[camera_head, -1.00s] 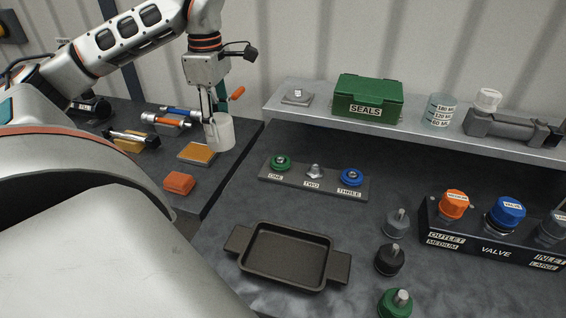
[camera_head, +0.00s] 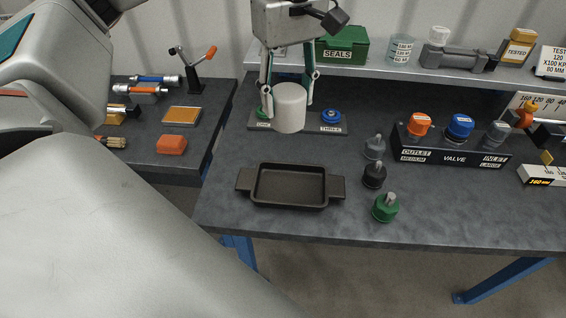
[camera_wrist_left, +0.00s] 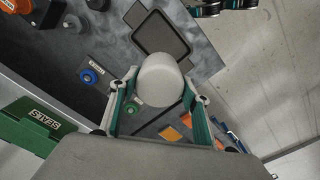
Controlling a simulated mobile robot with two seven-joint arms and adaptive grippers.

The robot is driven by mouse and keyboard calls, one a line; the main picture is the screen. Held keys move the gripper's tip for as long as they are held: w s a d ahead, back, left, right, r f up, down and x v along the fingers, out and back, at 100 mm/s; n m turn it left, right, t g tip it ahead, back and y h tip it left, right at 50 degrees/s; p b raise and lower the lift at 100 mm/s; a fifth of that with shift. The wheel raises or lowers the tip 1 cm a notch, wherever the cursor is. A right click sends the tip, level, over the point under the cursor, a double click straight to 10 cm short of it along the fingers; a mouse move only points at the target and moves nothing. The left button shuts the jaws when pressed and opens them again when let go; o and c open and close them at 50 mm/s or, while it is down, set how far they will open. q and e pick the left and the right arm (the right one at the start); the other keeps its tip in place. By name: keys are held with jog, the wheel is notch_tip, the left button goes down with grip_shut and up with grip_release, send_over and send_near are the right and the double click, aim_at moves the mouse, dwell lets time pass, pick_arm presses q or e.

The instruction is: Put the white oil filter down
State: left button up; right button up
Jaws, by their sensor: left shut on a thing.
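The white oil filter (camera_head: 290,112) is a plain upright white cylinder. My left gripper (camera_head: 287,98) is shut on it, one finger on each side. In the head view it is in front of the plate labelled ONE and THREE (camera_head: 342,129) and hides its middle; I cannot tell the gap below it. In the left wrist view the filter (camera_wrist_left: 160,80) sits between the fingers of my left gripper (camera_wrist_left: 158,98). Dark and teal parts at the top edge there look like my right gripper (camera_wrist_left: 225,6), cut off.
A dark empty tray (camera_head: 262,203) stands nearer on the bench. Grey, black and green couplers (camera_head: 385,208) stand right of it, before the valve block (camera_head: 455,155). A shelf with a green SEALS box (camera_head: 342,50) is behind. Bare bench lies around the tray.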

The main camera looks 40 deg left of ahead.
pick_arm(q)
jog(key=shift+s+d+r+m, duration=0.35)
jog(key=shift+d+r+m, duration=0.2)
jog(key=shift+d, duration=0.2)
jog(key=shift+s+d+f, duration=0.1)
jog(key=shift+f, duration=0.25)
jog(key=b, duration=0.2)
send_over(290, 188)
notch_tip(290, 188, down, 14)
jog(key=shift+f, duration=2.65)
pick_arm(e)
jog(key=shift+s+f, duration=0.5)
jog(key=shift+f, duration=0.2)
jog(key=shift+s+f, duration=0.5)
jog(key=shift+f, duration=0.15)
pick_arm(q)
jog(key=shift+f, duration=0.2)
jog(key=o, duration=1.1)
jog(key=shift+r, duration=0.1)
